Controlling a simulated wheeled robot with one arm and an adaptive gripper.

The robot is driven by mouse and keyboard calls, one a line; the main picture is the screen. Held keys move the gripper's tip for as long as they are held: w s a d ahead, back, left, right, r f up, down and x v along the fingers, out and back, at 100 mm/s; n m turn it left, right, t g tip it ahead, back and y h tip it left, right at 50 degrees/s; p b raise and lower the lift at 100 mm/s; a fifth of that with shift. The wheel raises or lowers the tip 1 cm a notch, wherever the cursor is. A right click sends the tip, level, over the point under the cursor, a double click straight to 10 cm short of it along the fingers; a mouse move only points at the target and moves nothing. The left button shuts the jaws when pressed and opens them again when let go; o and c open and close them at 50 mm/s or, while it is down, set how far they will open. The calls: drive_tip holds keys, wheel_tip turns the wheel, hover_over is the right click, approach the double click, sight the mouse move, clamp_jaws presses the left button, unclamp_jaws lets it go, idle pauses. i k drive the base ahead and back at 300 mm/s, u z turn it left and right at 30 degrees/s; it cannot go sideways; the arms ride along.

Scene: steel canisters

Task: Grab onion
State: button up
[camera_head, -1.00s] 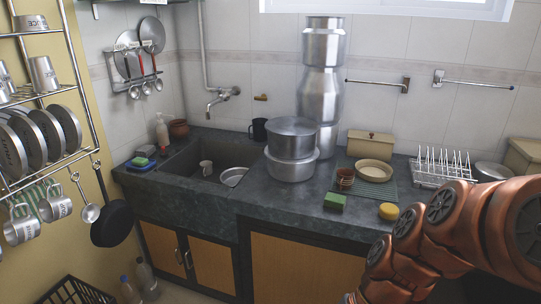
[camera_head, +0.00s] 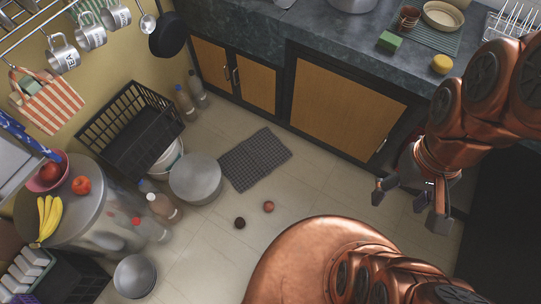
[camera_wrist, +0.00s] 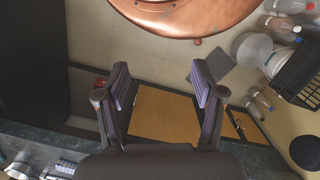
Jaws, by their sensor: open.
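A small round reddish-brown thing (camera_head: 268,207), which looks like the onion, lies on the tiled floor. A darker round thing (camera_head: 239,222) lies just left of it and may be another vegetable. A small brown spot, likely the onion (camera_wrist: 197,42), shows in the wrist view near the edge of my copper body. My gripper (camera_head: 410,206) is open and empty, in the air to the right of the onion and well apart from it. In the wrist view the two fingers (camera_wrist: 160,78) are spread with nothing between them.
A dark mat (camera_head: 254,160) lies behind the onion. A grey metal pot (camera_head: 196,180), bottles (camera_head: 163,207) and a black crate (camera_head: 130,125) stand to the left. A round metal stand holds bananas (camera_head: 48,217) and red fruit (camera_head: 81,185). Counter cabinets (camera_head: 340,100) line the back.

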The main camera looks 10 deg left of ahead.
sight(269, 206)
drive_tip(key=u, duration=0.55)
drive_tip(key=k, duration=1.25)
drive_tip(key=u, duration=0.5)
drive_tip(key=i, duration=0.8)
drive_tip(key=z, duration=0.2)
drive_tip(key=k, duration=0.5)
drive_tip(key=u, duration=1.1)
drive_tip(key=i, duration=0.6)
drive_tip(key=z, duration=0.65)
